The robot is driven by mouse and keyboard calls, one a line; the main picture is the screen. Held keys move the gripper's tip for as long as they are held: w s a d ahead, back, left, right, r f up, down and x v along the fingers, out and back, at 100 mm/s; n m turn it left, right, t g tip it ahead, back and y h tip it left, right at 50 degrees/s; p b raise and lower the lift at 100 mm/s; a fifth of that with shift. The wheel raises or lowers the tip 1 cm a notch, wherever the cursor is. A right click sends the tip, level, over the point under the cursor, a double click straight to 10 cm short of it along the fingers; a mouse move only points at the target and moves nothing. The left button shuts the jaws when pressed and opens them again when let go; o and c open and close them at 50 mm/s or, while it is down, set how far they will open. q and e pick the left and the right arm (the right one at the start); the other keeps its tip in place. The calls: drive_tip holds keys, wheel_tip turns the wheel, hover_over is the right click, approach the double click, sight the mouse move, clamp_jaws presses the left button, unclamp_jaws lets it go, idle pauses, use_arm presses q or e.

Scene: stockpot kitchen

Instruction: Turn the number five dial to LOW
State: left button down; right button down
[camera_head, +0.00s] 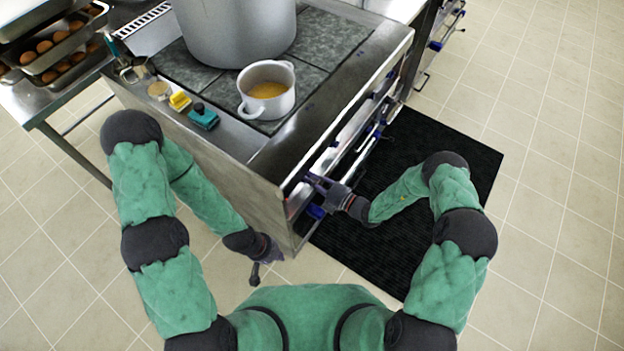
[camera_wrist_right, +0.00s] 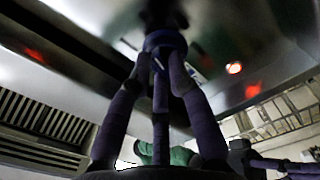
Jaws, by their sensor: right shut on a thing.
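My right gripper (camera_head: 314,183) reaches the front panel of the stove (camera_head: 218,165) near its close corner. In the right wrist view its fingers (camera_wrist_right: 164,50) close together on a dark blue dial (camera_wrist_right: 163,39) on the panel. The dial's number and its LOW mark are not readable, and its setting cannot be told. Another blue knob (camera_head: 315,212) shows just below the gripper in the head view. My left gripper (camera_head: 256,273) hangs low beside the stove's side panel, away from the dials, too small and dark to tell if open.
A large stockpot (camera_head: 235,35) and a small pot of yellow food (camera_head: 284,103) stand on the stove top. Yellow (camera_head: 180,100) and teal (camera_head: 203,117) items lie at its edge. Red lights (camera_wrist_right: 234,68) glow on the panel. A black mat (camera_head: 440,140) covers the floor in front.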

drive_tip(key=shift+f+m, duration=0.1)
drive_tip(key=shift+m, duration=0.4)
drive_tip(key=c, duration=1.2)
unclamp_jaws()
drive_tip(key=shift+o, duration=0.2)
drive_tip(key=shift+d, duration=0.1)
drive_tip(key=v, duration=1.2)
